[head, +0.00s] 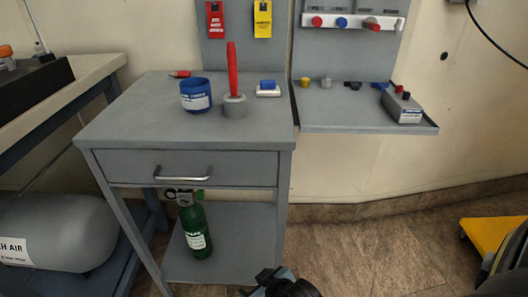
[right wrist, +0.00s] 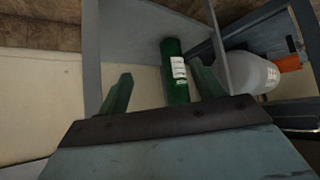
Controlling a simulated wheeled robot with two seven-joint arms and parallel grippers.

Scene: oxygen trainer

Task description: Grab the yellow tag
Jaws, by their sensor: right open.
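The yellow tag (head: 262,18) hangs on the grey back panel above the workbench, at the top of the head view. A red tag (head: 215,19) hangs to its left, a short gap apart. My right gripper (head: 278,284) shows at the bottom of the head view, low in front of the bench and far below the tag. In the right wrist view its two fingers (right wrist: 163,90) are spread apart with nothing held. The green cylinder shows beyond the fingers there. The yellow tag is not in the wrist view. My left gripper is not in view.
The grey bench (head: 120,125) holds a blue cup (head: 196,95), a red rod in a grey holder (head: 235,105) and a small blue-and-white block (head: 268,89). A side shelf (head: 350,120) carries a grey box (head: 402,106). A green cylinder (head: 195,228) stands on the lower shelf.

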